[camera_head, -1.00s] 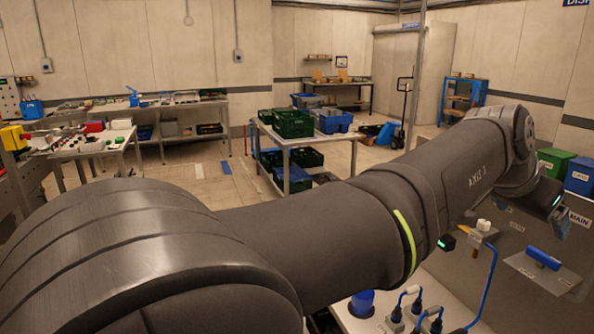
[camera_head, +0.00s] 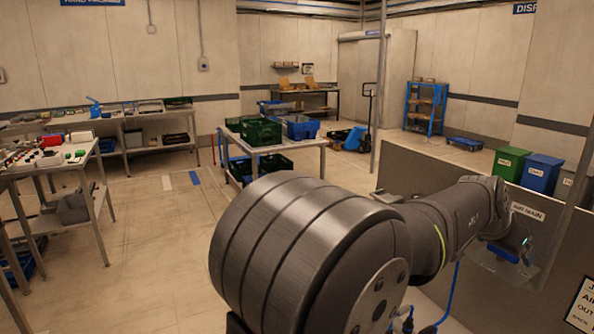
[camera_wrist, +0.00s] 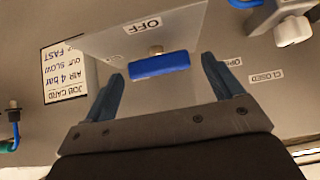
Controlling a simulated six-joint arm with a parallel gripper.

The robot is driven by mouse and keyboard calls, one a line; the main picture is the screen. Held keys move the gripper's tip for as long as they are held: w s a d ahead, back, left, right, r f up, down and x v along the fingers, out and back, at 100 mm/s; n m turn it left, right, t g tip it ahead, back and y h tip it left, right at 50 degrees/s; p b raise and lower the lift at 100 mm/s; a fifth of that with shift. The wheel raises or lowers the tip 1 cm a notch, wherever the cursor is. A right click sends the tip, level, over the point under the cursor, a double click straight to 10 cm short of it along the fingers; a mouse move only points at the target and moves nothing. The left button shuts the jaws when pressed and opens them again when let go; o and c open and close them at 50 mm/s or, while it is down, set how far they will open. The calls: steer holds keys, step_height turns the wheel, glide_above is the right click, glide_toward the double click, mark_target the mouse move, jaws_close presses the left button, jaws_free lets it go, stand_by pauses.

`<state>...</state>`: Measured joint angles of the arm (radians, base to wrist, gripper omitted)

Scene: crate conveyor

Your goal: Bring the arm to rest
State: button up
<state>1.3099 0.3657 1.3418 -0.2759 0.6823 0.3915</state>
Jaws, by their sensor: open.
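My gripper (camera_wrist: 166,84) is open in the wrist view, with its two blue-grey fingers spread apart and nothing held. A blue bar handle (camera_wrist: 160,65) on a grey plate marked OFF (camera_wrist: 120,38) shows in the gap between the fingers; I cannot tell how far it is from them. In the head view my dark arm reaches from the lower middle to the right, and the wrist end is beside a grey panel (camera_head: 420,165). The fingertips are too small to make out there.
The wrist view shows a job card (camera_wrist: 66,72) and OPEN and CLOSED labels (camera_wrist: 266,76). In the head view, a table (camera_head: 310,146) with green and blue crates stands behind my arm. Green (camera_head: 510,164) and blue (camera_head: 541,174) bins stand at right.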

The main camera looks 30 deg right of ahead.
stand_by(0.4)
steer(key=v, duration=1.7)
steer(key=x, duration=1.7)
steer(key=shift+d+f, duration=0.15)
steer(key=shift+f, duration=0.1)
steer(key=shift+w+r+m+g, duration=0.1)
steer(key=shift+r+m+g, duration=0.05)
steer(key=shift+m+g, duration=0.2)
steer(key=m+g, duration=0.1)
steer(key=m, duration=0.1)
steer(key=m+g+y, duration=0.1)
steer(key=m+g, duration=0.3)
steer(key=m, duration=0.1)
steer(key=shift+w+y, duration=0.3)
steer(key=shift+y, duration=0.1)
steer(key=v, duration=1.1)
